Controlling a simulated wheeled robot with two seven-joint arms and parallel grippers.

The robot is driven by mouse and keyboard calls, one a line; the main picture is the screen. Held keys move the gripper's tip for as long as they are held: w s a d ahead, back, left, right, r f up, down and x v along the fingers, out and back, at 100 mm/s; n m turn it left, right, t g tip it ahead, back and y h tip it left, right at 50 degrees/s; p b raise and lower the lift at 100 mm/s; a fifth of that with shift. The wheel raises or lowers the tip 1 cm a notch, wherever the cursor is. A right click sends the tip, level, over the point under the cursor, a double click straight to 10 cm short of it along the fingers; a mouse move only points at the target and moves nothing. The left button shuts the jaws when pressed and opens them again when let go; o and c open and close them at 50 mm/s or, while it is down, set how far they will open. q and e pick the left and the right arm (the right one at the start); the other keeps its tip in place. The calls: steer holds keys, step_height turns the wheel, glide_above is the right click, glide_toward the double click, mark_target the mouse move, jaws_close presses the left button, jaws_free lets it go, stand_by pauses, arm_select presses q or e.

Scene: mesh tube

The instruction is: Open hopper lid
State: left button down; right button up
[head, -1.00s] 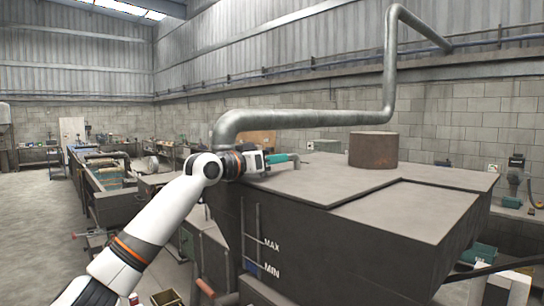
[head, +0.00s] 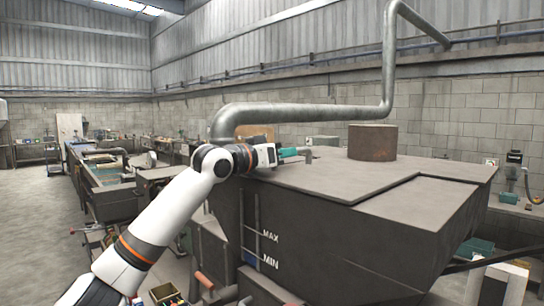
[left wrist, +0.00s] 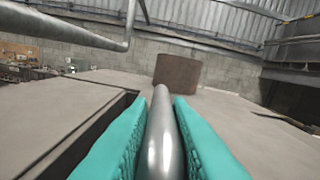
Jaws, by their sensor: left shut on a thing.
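The large dark hopper (head: 320,235) stands in the middle of the head view, with MAX and MIN marks on its front. Its lid (head: 335,183) is a grey plate that looks flat on top. My left gripper (head: 296,153) is over the lid's far left part, with teal fingers closed around a grey metal handle (head: 309,155). In the left wrist view, the round bar of the handle (left wrist: 163,130) runs between the two teal fingers (left wrist: 160,140). The foot of the handle is not clear. My right gripper is not in view.
A rusty cylinder (head: 372,143) stands on the hopper top beyond the handle; it also shows in the left wrist view (left wrist: 177,72). A thick metal pipe (head: 300,114) passes behind and above my gripper. Benches with clutter (head: 110,185) stand at the left.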

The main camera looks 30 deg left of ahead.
mark_target(355, 184)
arm_select(q)
steer(key=s+d+b, duration=0.1)
steer(key=s+d, duration=0.1)
steer(key=d, duration=0.4)
steer(key=s+d+b, duration=0.1)
steer(key=s+d, duration=0.1)
steer(key=d, duration=0.4)
steer(key=s+d+b, duration=0.1)
steer(key=s+d, duration=0.1)
steer(key=d, duration=0.4)
steer(key=shift+s+d, duration=0.15)
steer(key=shift+s, duration=0.05)
steer(key=c, duration=1.4)
jaws_free()
steer(key=shift+o, duration=0.2)
steer(key=b+v, duration=0.5)
steer(key=v, duration=0.7)
steer(key=shift+f, duration=0.1)
